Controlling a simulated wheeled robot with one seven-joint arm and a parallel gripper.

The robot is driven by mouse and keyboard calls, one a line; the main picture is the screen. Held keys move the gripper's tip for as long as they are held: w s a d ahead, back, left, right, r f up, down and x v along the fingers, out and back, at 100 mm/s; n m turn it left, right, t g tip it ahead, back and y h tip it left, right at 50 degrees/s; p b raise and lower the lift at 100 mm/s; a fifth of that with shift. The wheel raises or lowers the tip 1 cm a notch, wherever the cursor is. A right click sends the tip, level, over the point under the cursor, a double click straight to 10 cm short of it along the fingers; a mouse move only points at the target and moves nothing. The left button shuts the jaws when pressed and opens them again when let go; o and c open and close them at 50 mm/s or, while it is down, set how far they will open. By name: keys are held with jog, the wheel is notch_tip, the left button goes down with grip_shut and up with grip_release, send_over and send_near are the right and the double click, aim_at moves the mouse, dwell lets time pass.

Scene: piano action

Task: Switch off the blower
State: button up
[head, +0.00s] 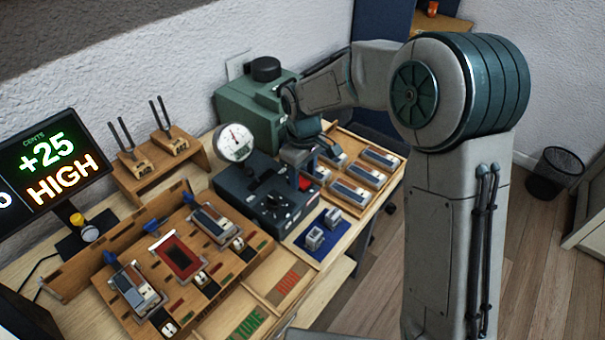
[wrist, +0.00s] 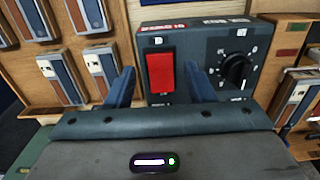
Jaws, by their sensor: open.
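The dark blue-grey control box (head: 262,196) stands on the bench in the head view, and its panel (wrist: 208,45) faces me in the wrist view. It carries a red rocker switch (wrist: 160,72) and a black rotary knob (wrist: 237,69). A green machine (head: 255,108) stands behind the box; I cannot tell which one is the blower. My gripper (wrist: 161,80) is open, its two blue fingers on either side of the switch's lower part. Nothing is between them but the switch behind. I cannot tell whether they touch the panel, or which way the switch is set. My gripper (head: 303,178) is over the box.
A round gauge (head: 235,143) stands at the box's left. A wooden tray (head: 388,184) of several metal-and-wood blocks lies to the right, close to my gripper. A blue mat (head: 317,251) with small metal parts lies in front. A wooden jig (head: 238,268) and a lit display (head: 52,163) are left.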

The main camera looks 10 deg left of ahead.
jog(key=shift+f, duration=0.5)
jog(key=c, duration=1)
jog(key=shift+w+a+r+g+h+p, duration=0.15)
jog(key=shift+g+h+p, duration=0.2)
jog(key=shift+p, duration=0.3)
jog(key=shift+s+a+r+g+h+p, duration=0.1)
jog(key=shift+r+g+h+p, duration=0.05)
jog(key=shift+h+p, duration=0.4)
jog(key=shift+o, duration=0.2)
jog(key=shift+w+a+f+h+p, duration=0.1)
jog(key=shift+w+h+p, duration=0.05)
jog(key=shift+h+p, duration=0.35)
jog(key=shift+c, duration=0.2)
jog(key=o, duration=1)
